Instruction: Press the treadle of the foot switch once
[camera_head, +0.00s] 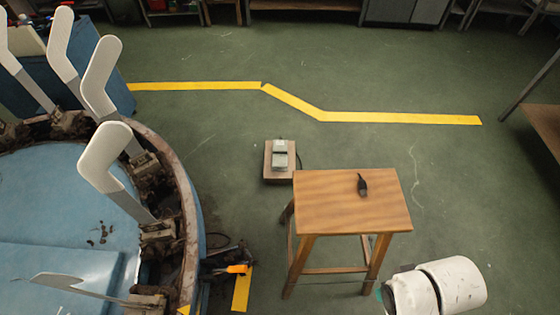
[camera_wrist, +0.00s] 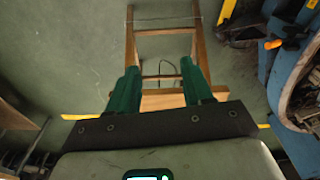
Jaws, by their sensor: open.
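The foot switch (camera_head: 280,157) is a small grey-and-pale pedal unit on a wooden base board (camera_head: 279,179) on the green floor, just behind the wooden stool. A dark cable lies at its right side. My gripper (camera_wrist: 163,72) shows in the wrist view as two green fingers set well apart, with nothing held between them. The stool's legs and rails show beyond the fingers. I cannot make out the foot switch in the wrist view.
The wooden stool (camera_head: 350,198) stands in front of the foot switch, with a small black object (camera_head: 362,185) on top. A round blue machine (camera_head: 60,210) with upright white sock forms fills the left. Yellow tape (camera_head: 400,118) crosses the floor behind.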

